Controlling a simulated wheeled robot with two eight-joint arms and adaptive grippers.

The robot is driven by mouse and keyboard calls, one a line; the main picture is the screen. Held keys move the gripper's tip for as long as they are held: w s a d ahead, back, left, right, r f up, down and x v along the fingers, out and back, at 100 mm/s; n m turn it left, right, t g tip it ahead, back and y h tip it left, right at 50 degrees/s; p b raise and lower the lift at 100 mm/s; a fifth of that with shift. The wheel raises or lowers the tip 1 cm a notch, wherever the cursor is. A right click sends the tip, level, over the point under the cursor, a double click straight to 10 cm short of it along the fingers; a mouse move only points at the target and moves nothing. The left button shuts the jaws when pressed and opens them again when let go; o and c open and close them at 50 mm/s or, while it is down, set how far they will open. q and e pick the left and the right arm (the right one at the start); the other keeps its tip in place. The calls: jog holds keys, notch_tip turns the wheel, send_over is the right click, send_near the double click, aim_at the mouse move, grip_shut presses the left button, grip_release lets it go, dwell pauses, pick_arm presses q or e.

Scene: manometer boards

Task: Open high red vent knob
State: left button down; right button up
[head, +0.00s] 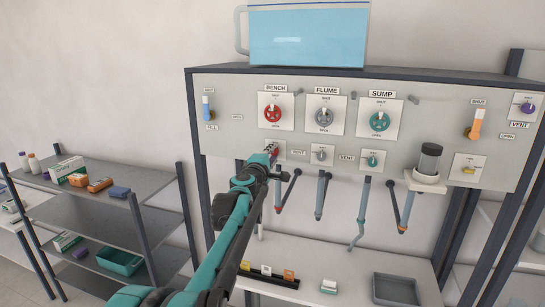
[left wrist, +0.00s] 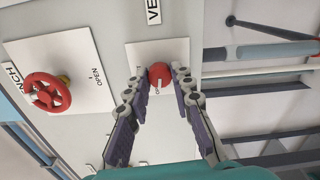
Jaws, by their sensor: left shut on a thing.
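The red vent knob (left wrist: 159,74) sits on a small white plate on the panel, below the red BENCH wheel in the head view. In the left wrist view it lies between the two fingertips of my left gripper (left wrist: 160,78), which is shut on it. In the head view my left gripper (head: 270,158) reaches up to the panel and hides most of the knob and its plate. The knob's turned angle cannot be read. My right gripper is not in view.
The red BENCH wheel (head: 272,113) is just above; it also shows in the left wrist view (left wrist: 48,92). A grey vent knob (head: 321,155) and a teal one (head: 372,161) are to the right. Hanging tubes (head: 321,195) are below. A shelf rack (head: 100,216) stands at left.

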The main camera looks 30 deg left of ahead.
pick_arm(q)
jog(key=shift+n, duration=0.8)
jog(key=c, duration=1.3)
grip_release()
jog(key=shift+s, duration=0.2)
jog(key=v, duration=1.1)
jog(key=shift+s, duration=0.4)
jog(key=shift+f, duration=0.1)
